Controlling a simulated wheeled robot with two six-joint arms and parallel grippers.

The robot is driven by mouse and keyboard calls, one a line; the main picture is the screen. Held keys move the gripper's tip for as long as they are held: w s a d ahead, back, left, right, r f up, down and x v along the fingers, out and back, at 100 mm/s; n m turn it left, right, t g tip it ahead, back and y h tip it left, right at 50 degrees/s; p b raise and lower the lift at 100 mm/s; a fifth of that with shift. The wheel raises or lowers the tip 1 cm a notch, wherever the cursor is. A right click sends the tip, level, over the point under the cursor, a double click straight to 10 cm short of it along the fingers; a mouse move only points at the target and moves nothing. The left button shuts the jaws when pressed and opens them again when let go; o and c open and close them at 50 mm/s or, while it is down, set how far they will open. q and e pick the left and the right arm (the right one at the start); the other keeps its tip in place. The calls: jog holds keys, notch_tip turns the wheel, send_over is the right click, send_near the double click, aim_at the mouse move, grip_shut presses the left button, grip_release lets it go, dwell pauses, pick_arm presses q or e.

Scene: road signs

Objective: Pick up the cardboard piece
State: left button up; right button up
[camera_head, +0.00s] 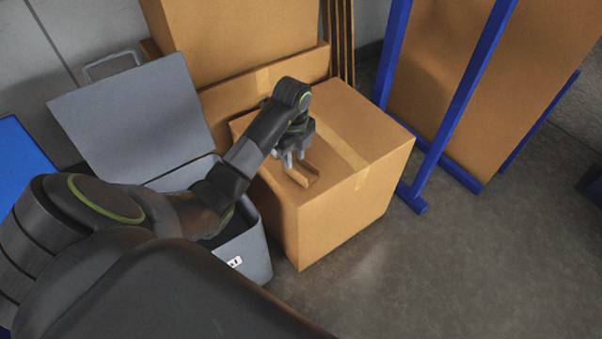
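A small bent cardboard piece (304,179) lies on top of a large taped cardboard box (340,220), near the box's front left part. My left gripper (291,163) points down over the box top, right at the far end of the piece. Its two grey fingers stand apart, so it looks open. I cannot tell whether the fingertips touch the piece. My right gripper is not in view.
An open grey case (255,250) with its lid (135,120) raised stands left of the box. More cardboard boxes (235,40) stand behind. A blue metal frame (465,85) with brown panels is at the right. The floor (450,270) at front right is clear.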

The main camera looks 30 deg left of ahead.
aim_at(295, 169)
pick_arm(q)
notch_tip(295, 169, down, 5)
jog(key=shift+r+b, duration=0.1)
jog(key=shift+b, duration=0.45)
grip_shut()
